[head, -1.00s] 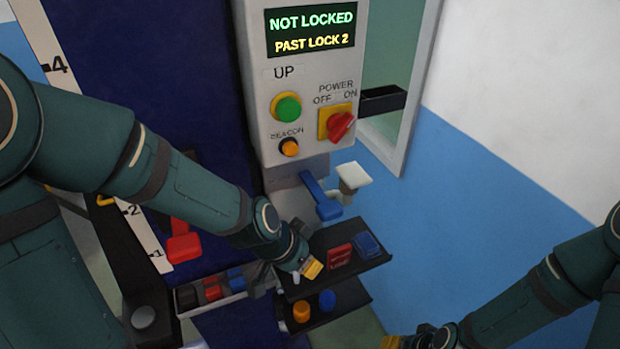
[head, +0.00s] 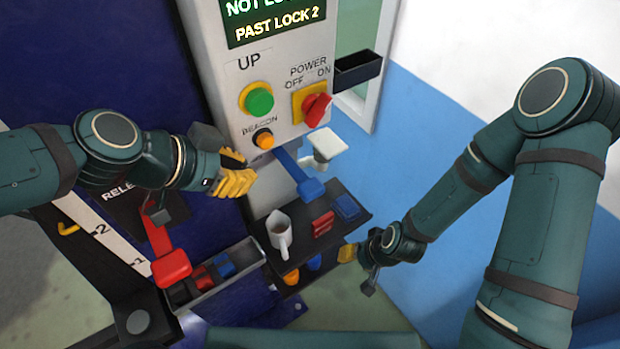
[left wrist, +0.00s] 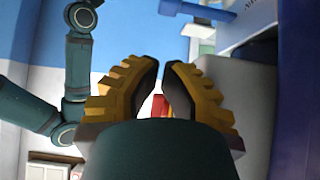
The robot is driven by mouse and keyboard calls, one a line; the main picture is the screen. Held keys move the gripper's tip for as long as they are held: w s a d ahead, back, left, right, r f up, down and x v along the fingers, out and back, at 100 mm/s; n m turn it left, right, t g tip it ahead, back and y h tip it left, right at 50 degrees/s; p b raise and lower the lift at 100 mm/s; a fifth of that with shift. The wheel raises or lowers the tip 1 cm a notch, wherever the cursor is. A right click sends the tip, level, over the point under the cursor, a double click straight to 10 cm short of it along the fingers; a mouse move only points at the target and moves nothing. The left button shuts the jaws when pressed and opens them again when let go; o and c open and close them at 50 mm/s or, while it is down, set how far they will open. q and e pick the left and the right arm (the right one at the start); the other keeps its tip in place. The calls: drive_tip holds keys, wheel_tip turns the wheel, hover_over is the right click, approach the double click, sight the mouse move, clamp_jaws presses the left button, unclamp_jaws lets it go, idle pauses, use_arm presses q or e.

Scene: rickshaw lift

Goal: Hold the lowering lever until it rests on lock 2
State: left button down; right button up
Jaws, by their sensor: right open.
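A blue lever (head: 299,176) hangs below the control box in the head view; I take it as the lowering lever. A blue bar (left wrist: 205,12) at the top of the left wrist view is probably the same lever. The display (head: 272,22) reads "PAST LOCK 2"; its upper line is partly cut off. My left gripper (head: 238,180) is left of the blue lever, apart from it. Its fingers show a narrow gap with nothing held in the left wrist view (left wrist: 161,68). My right gripper (head: 348,254) is open and empty, right of the shelf.
A black shelf (head: 350,222) carries a white jug (head: 280,236), a red block (head: 323,224) and a blue block (head: 347,207). A red lever (head: 168,262) sits at the left above a parts bin (head: 235,272). A red power switch (head: 317,108) and white pad (head: 324,143) are near the blue lever.

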use_arm(q)
drive_tip(key=b, duration=0.9)
approach(323, 186)
drive_tip(key=x, duration=0.5)
drive_tip(key=shift+f, duration=0.15)
drive_tip(key=shift+w+d+f, duration=0.3)
drive_tip(key=shift+d+f, duration=0.05)
use_arm(e)
wheel_tip(323, 186, down, 10)
drive_tip(key=shift+s+a+f, duration=0.15)
drive_tip(key=shift+s+a, duration=0.15)
drive_tip(key=shift+s, duration=0.1)
